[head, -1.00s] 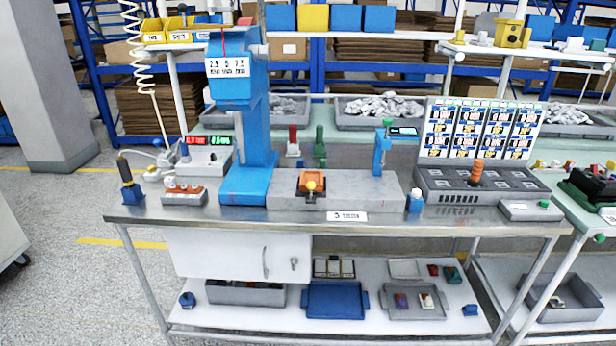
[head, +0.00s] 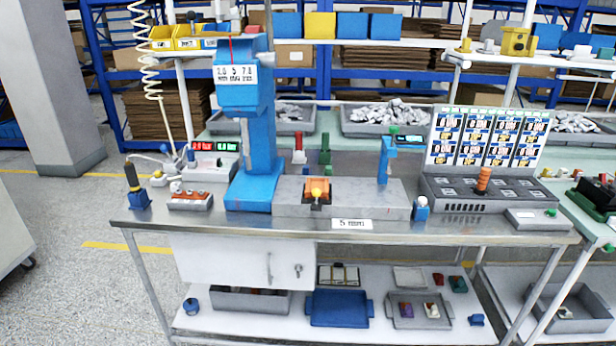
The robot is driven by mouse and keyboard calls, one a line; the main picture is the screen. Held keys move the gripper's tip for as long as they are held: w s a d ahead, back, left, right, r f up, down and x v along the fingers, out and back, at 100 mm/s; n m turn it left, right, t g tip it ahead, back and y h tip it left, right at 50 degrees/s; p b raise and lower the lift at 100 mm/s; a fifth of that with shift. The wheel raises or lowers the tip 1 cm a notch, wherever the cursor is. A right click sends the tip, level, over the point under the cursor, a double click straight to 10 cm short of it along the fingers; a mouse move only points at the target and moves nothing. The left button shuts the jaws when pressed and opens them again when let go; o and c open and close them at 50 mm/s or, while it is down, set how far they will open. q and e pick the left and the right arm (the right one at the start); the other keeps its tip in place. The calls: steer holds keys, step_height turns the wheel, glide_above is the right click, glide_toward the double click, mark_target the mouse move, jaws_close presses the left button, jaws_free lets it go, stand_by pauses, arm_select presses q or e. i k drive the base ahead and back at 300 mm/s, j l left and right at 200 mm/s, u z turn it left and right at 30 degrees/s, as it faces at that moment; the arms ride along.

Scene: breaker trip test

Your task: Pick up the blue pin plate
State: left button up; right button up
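No part is clearly recognisable as the blue pin plate at this size. A small blue piece (head: 476,320) lies at the right end of the lower shelf, too small to identify. Behind the central grey fixture (head: 290,196) stand a red piece (head: 299,151) and a green piece (head: 325,150). A blue upright (head: 386,162) with a small display stands at the fixture's right end. A blue tray (head: 338,309) on the lower shelf looks empty. Neither of my grippers is in view.
The steel bench (head: 250,224) carries a tall blue press (head: 258,130) left of centre and a grey socket box (head: 490,192) at right. A grey tray (head: 420,322) on the lower shelf holds small coloured parts. Open floor (head: 75,290) lies to the left.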

mark_target(306, 171)
steer(key=j+z, duration=0.1)
steer(key=z, duration=0.75)
steer(key=i+j+z, duration=0.1)
steer(key=j+z, duration=0.85)
